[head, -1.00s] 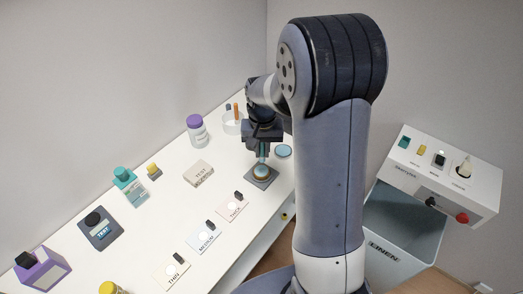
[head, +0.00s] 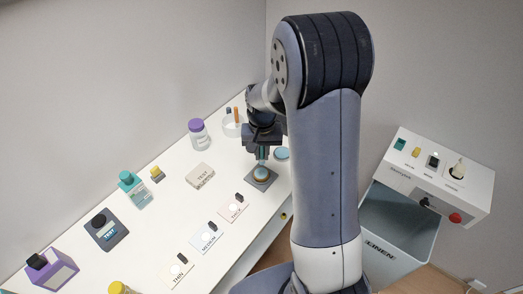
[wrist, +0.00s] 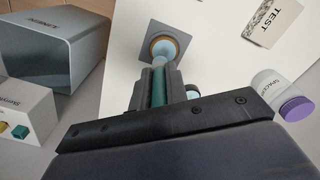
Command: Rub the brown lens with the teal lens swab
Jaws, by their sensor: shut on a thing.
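The brown lens (head: 261,173) has a brown rim and a pale blue face, and lies on a square grey plate (head: 273,180) on the white counter. In the wrist view the lens (wrist: 164,46) is just beyond the fingertips. My gripper (head: 262,156) points down above it, shut on the teal lens swab. In the wrist view the teal swab (wrist: 158,88) stands between the fingers, its pale tip overlapping the near edge of the lens. I cannot tell whether the tip touches it.
A second pale blue disc (head: 282,154) sits close by to the right. A round clear cup (head: 232,127) with sticks, a purple-capped jar (head: 198,133) and a TEST block (head: 201,176) stand behind and left. The LINEN bin (head: 395,230) is off the counter at right.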

